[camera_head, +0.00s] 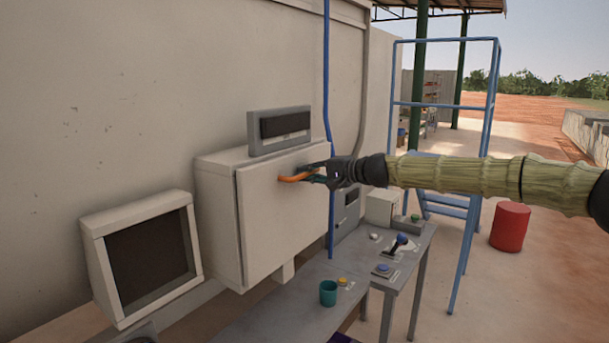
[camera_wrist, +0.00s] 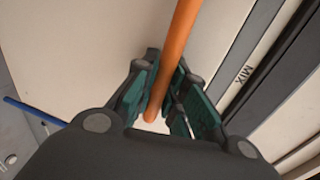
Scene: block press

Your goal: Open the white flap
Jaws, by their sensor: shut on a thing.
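The white flap (camera_head: 270,222) is the front door of a white box (camera_head: 217,210) fixed to the wall. A narrow gap shows along its left edge in the head view; I cannot tell whether it stands slightly ajar. An orange handle (camera_head: 293,178) sticks out near the flap's upper right. My gripper (camera_head: 314,174) comes in from the right and is shut on the orange handle. In the wrist view the orange bar (camera_wrist: 174,60) runs between the dark green finger pads (camera_wrist: 168,100), with the flap's pale face (camera_wrist: 80,50) behind it.
A grey panel (camera_head: 253,133) with a dark display sits above the box. A dark screen in a white frame (camera_head: 92,225) is at the left. Below, a grey table (camera_head: 290,315) holds a teal cup (camera_head: 328,293), buttons and a joystick (camera_head: 398,243). A blue pipe (camera_head: 327,60) runs down the wall.

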